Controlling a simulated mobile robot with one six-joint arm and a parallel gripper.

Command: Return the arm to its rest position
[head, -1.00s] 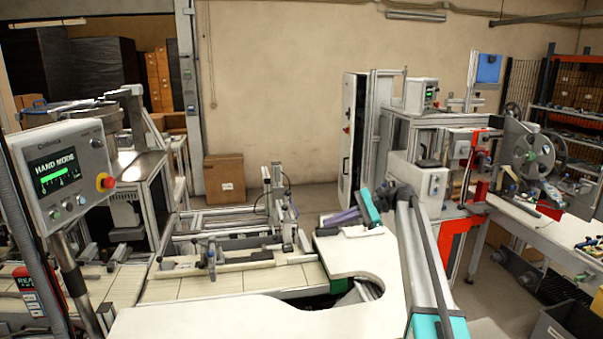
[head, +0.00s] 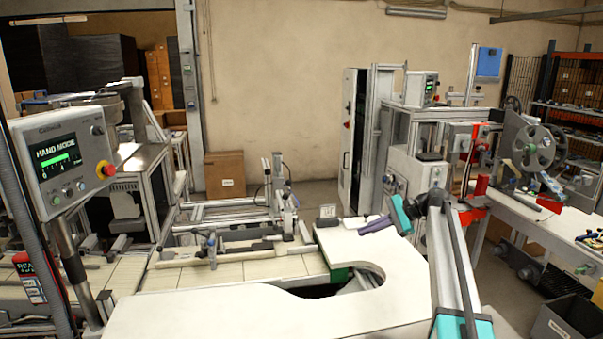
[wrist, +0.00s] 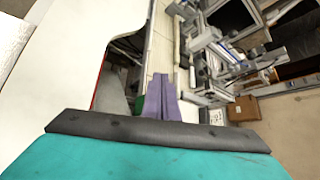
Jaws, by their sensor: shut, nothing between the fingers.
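My arm (head: 447,250) rises from the bottom of the head view, right of the white worktop, and bends at a joint near its top. My gripper (head: 365,228) points left from a teal wrist part, over the far right part of the worktop. Its purple fingers are together with nothing between them. In the wrist view the gripper (wrist: 161,80) shows beyond a dark edge and a teal surface, its fingers closed.
The white worktop (head: 210,310) has a curved cutout. A tiled conveyor bench (head: 220,272) lies beyond it. A control panel (head: 62,160) stands left. A machine with a tape reel (head: 533,147) stands right. A cardboard box (head: 225,174) sits by the wall.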

